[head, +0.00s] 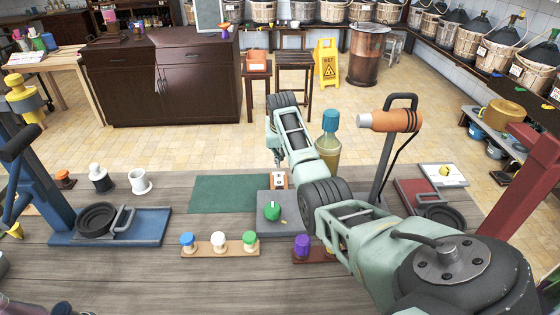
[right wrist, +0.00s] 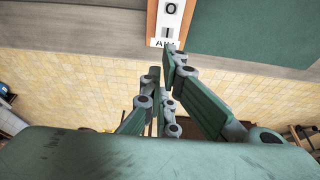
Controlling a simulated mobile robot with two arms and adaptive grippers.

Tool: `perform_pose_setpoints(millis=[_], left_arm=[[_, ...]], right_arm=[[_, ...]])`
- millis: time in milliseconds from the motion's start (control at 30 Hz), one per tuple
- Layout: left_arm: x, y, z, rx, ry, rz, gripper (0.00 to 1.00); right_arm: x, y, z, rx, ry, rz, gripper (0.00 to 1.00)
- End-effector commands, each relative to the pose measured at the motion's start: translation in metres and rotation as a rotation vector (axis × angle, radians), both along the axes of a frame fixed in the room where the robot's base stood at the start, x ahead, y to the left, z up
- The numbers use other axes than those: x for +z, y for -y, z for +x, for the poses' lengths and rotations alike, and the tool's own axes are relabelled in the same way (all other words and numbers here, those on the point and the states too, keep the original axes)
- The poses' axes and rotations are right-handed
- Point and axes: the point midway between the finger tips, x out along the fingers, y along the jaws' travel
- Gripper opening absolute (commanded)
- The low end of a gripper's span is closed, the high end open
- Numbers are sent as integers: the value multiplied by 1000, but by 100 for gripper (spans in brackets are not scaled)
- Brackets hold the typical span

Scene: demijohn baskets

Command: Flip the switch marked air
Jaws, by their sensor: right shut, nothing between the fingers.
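The switch (head: 279,180) is a small orange-brown box with a white face on the far part of the workbench, beside the green mat. In the right wrist view the switch (right wrist: 171,22) shows its white face with 0 and I marks and a label reading AIR, partly covered by a fingertip. I cannot tell which way it is set. My right gripper (head: 276,160) points down just behind the switch in the head view. In the right wrist view the right gripper (right wrist: 166,70) is shut and empty, its tips close to the label; contact is unclear.
A green mat (head: 232,194) lies left of the switch. A grey plate (head: 290,228) with a green object (head: 272,211) is in front. A bottle with a blue cap (head: 330,121) and an orange-handled tool (head: 390,121) stand to the right, near my right arm.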

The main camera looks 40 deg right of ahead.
Motion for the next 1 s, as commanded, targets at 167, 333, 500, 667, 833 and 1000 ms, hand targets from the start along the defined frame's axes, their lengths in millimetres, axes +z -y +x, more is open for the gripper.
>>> perform_pose_setpoints(millis=[167,333,500,667,833,1000], left_arm=[[8,1,-3,-1,-4,0,74],[9,1,-4,-1,-7,0,74],[8,2,-6,-1,-9,-1,74],[8,2,-6,-1,-9,-1,74],[-3,2,-6,-1,-10,-1,74],[1,2,-7,0,-10,-1,74]], right_arm=[[-26,2,2,-1,-3,1,0],[-37,3,3,-1,-1,1,0],[-40,3,3,-1,0,0,0],[-40,3,3,-1,0,0,0],[-51,5,6,0,-1,0,0],[-48,5,6,0,-1,0,0]])
